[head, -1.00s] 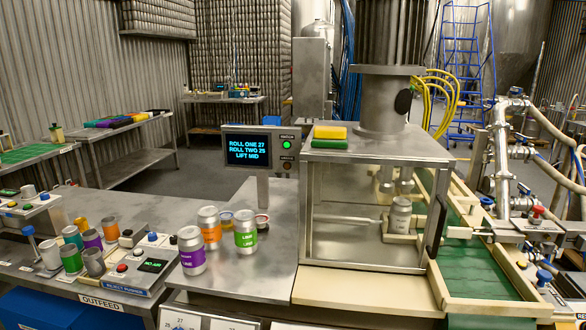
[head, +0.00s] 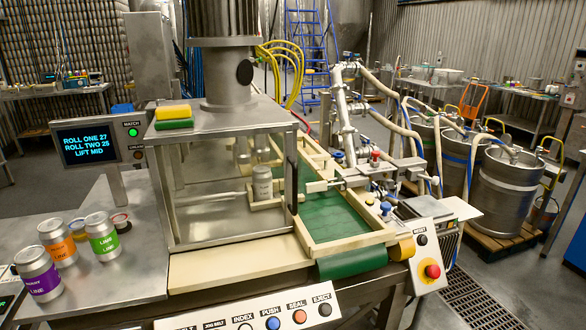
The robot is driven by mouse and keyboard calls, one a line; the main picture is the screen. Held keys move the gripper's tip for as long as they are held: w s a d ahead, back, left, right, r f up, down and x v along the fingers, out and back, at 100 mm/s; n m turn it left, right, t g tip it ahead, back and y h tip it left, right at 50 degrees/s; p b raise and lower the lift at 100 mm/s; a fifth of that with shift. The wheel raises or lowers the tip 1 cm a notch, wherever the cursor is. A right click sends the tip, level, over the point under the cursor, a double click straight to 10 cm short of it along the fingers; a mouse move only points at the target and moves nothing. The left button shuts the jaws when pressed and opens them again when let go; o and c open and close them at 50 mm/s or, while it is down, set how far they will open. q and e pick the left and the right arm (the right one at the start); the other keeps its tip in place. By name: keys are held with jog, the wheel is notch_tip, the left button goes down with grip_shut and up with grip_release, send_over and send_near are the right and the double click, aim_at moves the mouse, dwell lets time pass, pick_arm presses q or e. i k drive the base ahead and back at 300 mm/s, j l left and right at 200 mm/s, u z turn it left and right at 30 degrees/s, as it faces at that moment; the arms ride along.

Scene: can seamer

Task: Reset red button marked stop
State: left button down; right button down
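A red mushroom button (head: 432,271) on a yellow round base sits on a slanted white panel (head: 429,289) at the front right of the machine. Any stop marking by it is too small to read. A small black button (head: 422,240) sits higher on the same panel, under a label that seems to read RESET. Neither of my grippers is in view.
The glass-sided seamer (head: 225,190) holds a can (head: 262,183). Several cans stand left. Kegs (head: 505,195) stand right; a floor grate (head: 480,300) lies lower right.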

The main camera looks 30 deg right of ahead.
aim_at(424, 239)
jog(key=z, duration=1.7)
